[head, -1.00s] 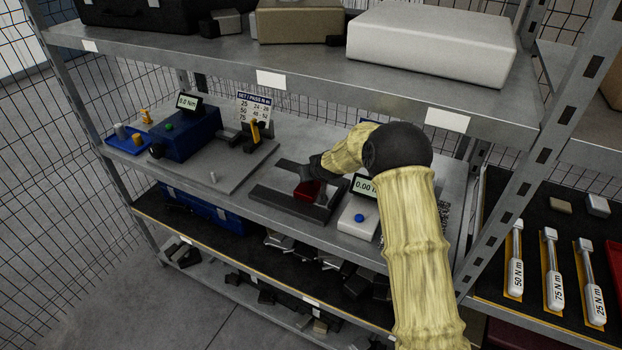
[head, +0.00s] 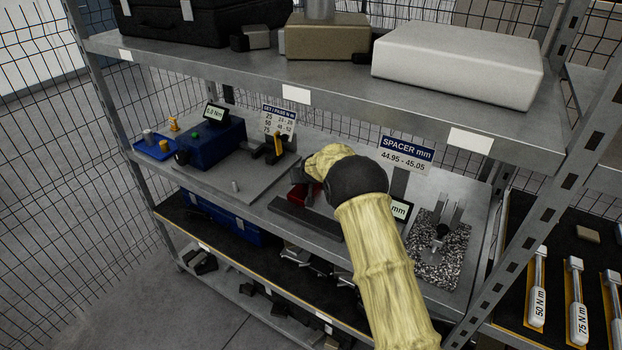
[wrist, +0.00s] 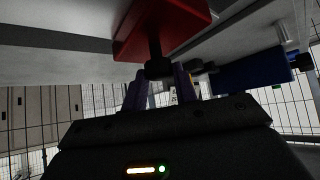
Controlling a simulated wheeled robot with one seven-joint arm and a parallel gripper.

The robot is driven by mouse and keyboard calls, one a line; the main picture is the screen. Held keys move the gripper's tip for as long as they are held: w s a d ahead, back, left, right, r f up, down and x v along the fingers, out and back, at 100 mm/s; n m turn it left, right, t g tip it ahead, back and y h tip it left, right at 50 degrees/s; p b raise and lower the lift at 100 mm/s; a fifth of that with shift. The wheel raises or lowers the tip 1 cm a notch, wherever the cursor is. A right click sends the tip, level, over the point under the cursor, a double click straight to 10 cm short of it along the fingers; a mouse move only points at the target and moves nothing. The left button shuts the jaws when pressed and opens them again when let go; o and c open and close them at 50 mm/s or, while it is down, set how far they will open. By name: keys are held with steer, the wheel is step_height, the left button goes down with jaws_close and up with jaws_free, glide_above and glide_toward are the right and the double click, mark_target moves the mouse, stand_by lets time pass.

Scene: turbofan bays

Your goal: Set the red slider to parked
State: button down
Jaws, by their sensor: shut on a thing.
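The red slider (head: 318,195) sits by a dark grey rail (head: 305,217) on the middle shelf. My yellow-sleeved arm partly hides it in the head view. In the wrist view the red slider's block (wrist: 165,25) is close above, with a black knob (wrist: 158,68) on a short stem. My gripper (wrist: 160,82) has its two fingers on either side of the knob and is shut on it. In the head view my gripper (head: 300,178) is beside the slider, its fingertips mostly hidden. No parked mark is readable.
A blue device with a display (head: 212,140) stands to the left, near a small metal peg (head: 235,186). A display reading mm (head: 400,210) and a metal fixture on a speckled mat (head: 440,262) are to the right. The upper shelf (head: 300,75) hangs over the work area.

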steer(key=c, duration=1.5)
jaws_free()
steer(key=shift+a+r, duration=0.2)
steer(key=shift+a, duration=0.25)
steer(key=shift+c, duration=0.2)
steer(key=o, duration=0.4)
steer(key=shift+w+f, duration=0.15)
steer(key=shift+o, duration=0.2)
steer(key=shift+d, duration=0.45)
steer(key=shift+s+a+r, duration=0.2)
steer(key=shift+s+r, duration=0.05)
steer(key=shift+s, duration=0.1)
steer(key=b+v, duration=0.5)
steer(key=v, duration=1.1)
steer(key=shift+d+r, duration=0.15)
steer(key=shift+d, duration=0.05)
steer(key=shift+s+d, duration=0.1)
steer(key=shift+s, duration=0.15)
steer(key=s+d+f+m+g, duration=0.1)
steer(key=s+d, duration=0.4)
steer(key=s, duration=0.6)
steer(key=s+d+f+m+g+h, duration=0.1)
steer(key=s+d+f+g, duration=0.2)
steer(key=s+d, duration=0.3)
steer(key=s+d+f+m+g+h, duration=0.1)
steer(key=s+d+f, duration=0.3)
steer(key=s, duration=1.2)
steer(key=shift+d+f+g, duration=0.2)
steer(key=shift+d+g, duration=0.3)
steer(key=shift+d, duration=0.6)
